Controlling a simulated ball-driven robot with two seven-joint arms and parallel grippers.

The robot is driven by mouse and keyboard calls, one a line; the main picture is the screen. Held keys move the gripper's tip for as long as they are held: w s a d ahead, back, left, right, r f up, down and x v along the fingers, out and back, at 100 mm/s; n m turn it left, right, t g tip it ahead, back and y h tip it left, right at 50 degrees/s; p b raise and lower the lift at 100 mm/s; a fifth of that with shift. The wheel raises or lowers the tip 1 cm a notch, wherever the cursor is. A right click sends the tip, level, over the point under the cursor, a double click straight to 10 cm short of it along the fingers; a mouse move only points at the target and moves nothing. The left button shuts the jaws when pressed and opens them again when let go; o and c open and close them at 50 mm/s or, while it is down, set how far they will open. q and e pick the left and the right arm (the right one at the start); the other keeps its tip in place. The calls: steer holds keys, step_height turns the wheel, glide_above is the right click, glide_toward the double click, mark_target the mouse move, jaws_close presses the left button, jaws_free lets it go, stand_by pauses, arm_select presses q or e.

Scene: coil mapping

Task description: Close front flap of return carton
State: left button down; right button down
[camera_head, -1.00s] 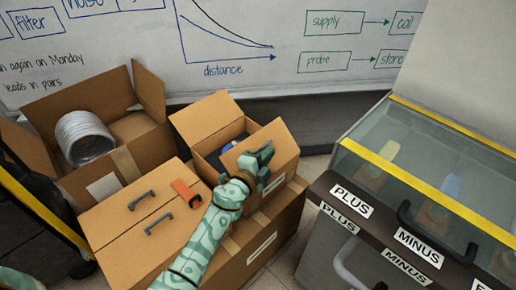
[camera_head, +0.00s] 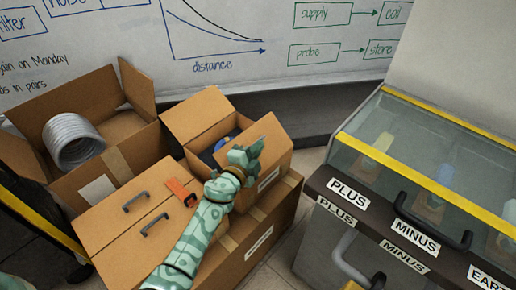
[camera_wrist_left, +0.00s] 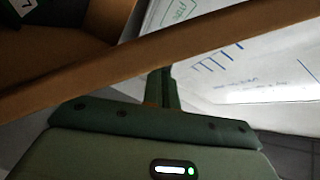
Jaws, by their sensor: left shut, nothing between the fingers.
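The small open carton (camera_head: 268,181), in the middle of the head view, has its flaps raised. Its back-left flap (camera_head: 197,112) stands up, and the flap on the near right (camera_head: 265,135) stands up beside my left gripper. My left gripper (camera_head: 255,148) is shut and empty at this near flap, partly covering it; I cannot tell if they touch. In the left wrist view, the shut fingers (camera_wrist_left: 162,88) point up at a brown cardboard strip (camera_wrist_left: 150,60) that crosses the view. Dark contents show inside the carton. My right gripper is not in view.
The small carton stands on a larger box (camera_head: 250,243). A closed box (camera_head: 110,220) with grey handles and an orange tag (camera_head: 181,190) is left of it. An open carton holds a silver coil (camera_head: 72,140). A glass-topped case (camera_head: 430,170) stands right; floor shows between.

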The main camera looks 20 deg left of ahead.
arm_select(q)
steer(key=shift+w+a+n+p, duration=0.25)
steer(key=shift+a+n+p, duration=0.35)
steer(key=shift+n+p, duration=0.15)
steer(key=shift+w+a+f+n+g+p, duration=0.1)
steer(key=shift+a+n+g+p, duration=0.2)
steer(key=shift+n+p, duration=0.1)
steer(key=shift+w+a+f+n+h+p, duration=0.2)
steer(key=shift+a+f+n+h+p, duration=0.1)
steer(key=shift+a+f+n+p, duration=0.2)
steer(key=shift+w+a+f+n+g, duration=0.15)
steer(key=shift+a+f+n+g, duration=0.35)
steer(key=shift+n, duration=0.45)
steer(key=shift+w+a+f+n+h+p, duration=0.1)
steer(key=shift+a+f+n+h+p, duration=0.1)
steer(key=shift+f+n, duration=0.2)
steer(key=shift+w+a+f+n+h+p, duration=0.1)
steer(key=shift+a+f+n+p, duration=0.05)
steer(key=shift+f+n, duration=0.25)
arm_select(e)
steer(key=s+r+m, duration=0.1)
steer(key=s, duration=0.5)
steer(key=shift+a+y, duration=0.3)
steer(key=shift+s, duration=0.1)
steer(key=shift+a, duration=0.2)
